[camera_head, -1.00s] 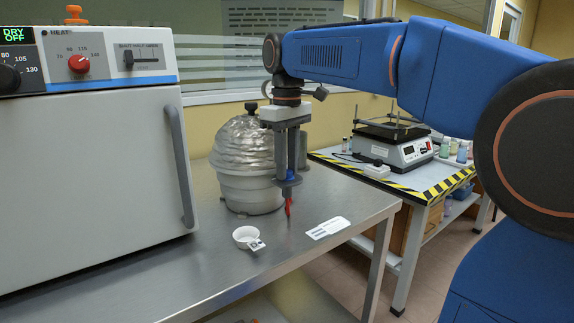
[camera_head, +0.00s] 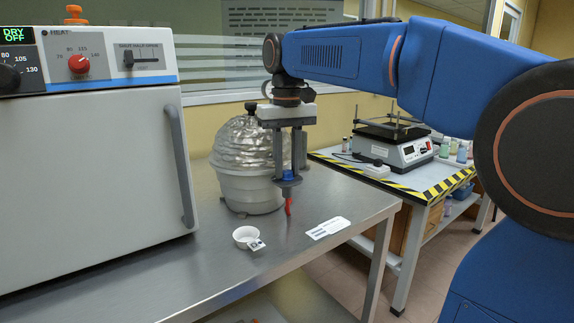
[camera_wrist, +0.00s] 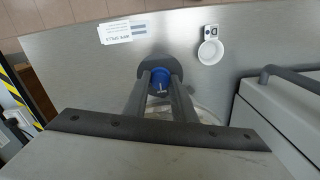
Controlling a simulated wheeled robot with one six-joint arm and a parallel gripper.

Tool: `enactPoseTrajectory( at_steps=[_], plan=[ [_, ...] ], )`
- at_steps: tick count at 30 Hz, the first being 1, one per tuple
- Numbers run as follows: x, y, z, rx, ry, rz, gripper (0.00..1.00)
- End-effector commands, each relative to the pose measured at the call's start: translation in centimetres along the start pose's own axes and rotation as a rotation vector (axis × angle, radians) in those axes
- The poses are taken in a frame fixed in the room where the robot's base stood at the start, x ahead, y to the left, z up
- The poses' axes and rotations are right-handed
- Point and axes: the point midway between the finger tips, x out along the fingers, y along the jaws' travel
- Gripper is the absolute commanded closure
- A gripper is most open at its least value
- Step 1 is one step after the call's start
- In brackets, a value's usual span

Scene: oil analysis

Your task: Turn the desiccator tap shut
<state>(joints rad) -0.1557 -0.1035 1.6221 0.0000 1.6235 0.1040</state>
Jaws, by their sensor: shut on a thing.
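The desiccator (camera_head: 243,190) stands on the steel bench in the head view, a pale ribbed pot with a shiny silvery domed lid and a dark knob on top. Its tap is at its right front side, with a blue knob (camera_head: 288,174) and a red part (camera_head: 288,206) hanging below. My gripper (camera_head: 288,179) points straight down and is shut on the blue knob. In the wrist view the blue knob (camera_wrist: 159,83) sits between the two fingers, over a dark round piece. The red part is hidden there.
A white dish (camera_head: 244,236) with a small tag and a white label card (camera_head: 327,228) lie on the bench in front. A white oven (camera_head: 90,190) with a grey handle stands at the left. A hot plate (camera_head: 395,150) stands on the striped-edge table behind right.

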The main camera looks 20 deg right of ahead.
Motion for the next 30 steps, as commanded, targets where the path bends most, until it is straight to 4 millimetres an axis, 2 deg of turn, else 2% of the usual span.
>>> enactPoseTrajectory(
  at_steps=[9, 10, 12, 23, 26, 30],
  plan=[
    [-0.1, 0.0, -0.1, 0.0, 0.003, 0.0, 0.99],
    [-0.1, 0.0, -0.1, 0.0, 0.003, 0.0, 0.69],
    [-0.1, 0.0, 0.0, 0.0, 0.003, 0.0, 0.57],
    [-0.4, 0.0, -0.1, 0.0, 0.002, 0.0, 0.57],
    [-1.4, 0.0, -0.1, -0.001, 0.002, 0.0, 0.57],
    [-3.7, 0.0, -0.1, 0.0, 0.004, 0.0, 0.57]
  ],
)
